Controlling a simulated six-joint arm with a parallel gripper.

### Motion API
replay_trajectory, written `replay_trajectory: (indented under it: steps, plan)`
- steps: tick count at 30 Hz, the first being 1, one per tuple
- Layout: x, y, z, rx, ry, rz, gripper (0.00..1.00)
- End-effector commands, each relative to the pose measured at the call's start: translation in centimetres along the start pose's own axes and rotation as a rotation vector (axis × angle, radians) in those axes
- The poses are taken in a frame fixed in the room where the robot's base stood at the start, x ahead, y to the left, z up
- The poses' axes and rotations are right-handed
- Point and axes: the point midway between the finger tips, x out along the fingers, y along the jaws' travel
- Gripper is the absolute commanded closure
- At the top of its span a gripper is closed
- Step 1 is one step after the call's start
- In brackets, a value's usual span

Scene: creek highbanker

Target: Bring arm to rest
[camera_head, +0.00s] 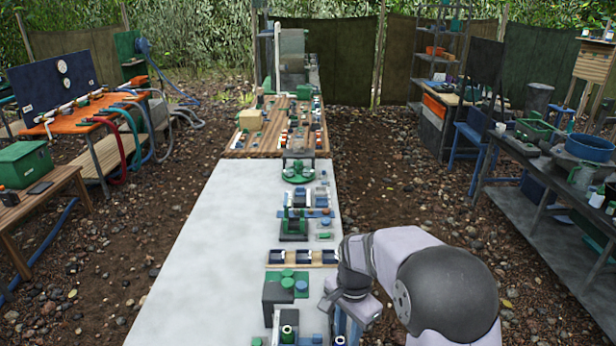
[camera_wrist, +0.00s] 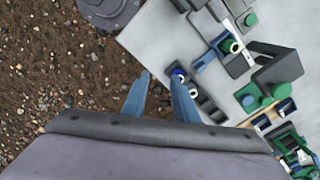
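My arm reaches in from the lower right in the head view, over the right edge of the pale work table (camera_head: 200,240). My gripper (camera_head: 345,328) points down by that edge, partly cut off by the frame. In the wrist view my gripper (camera_wrist: 160,78) shows two blue fingers apart, with bare stony ground seen between them. Nothing is held. The right finger overlaps a dark holder (camera_wrist: 208,108) with small round pieces in the picture; I cannot tell whether they touch.
A dark block with green round pieces (camera_head: 287,284), a wooden compartment tray (camera_head: 301,257) and a green fixture (camera_head: 294,225) line the table's right side. The table's left part is clear. Stony ground lies beyond, with an orange table (camera_head: 78,124) left and a dark bench (camera_head: 532,178) right.

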Motion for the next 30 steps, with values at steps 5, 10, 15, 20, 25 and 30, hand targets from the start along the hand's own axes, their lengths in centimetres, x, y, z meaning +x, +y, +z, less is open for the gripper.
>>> replay_trajectory:
  steps: [5, 10, 15, 20, 25, 30]
  plan:
    - [-2.0, 7.3, 1.9, -0.344, 0.003, -0.003, 0.73]
    - [-2.3, 13.2, 4.3, -0.635, 0.002, -0.001, 0.73]
    - [-2.0, 17.0, 6.2, -0.830, 0.001, 0.000, 0.73]
    - [-1.7, 18.5, 7.0, -0.912, 0.001, 0.000, 0.73]
    - [-1.6, 18.7, 7.1, -0.927, 0.000, 0.001, 0.73]
    - [-1.6, 18.7, 7.1, -0.926, -0.001, 0.001, 0.73]
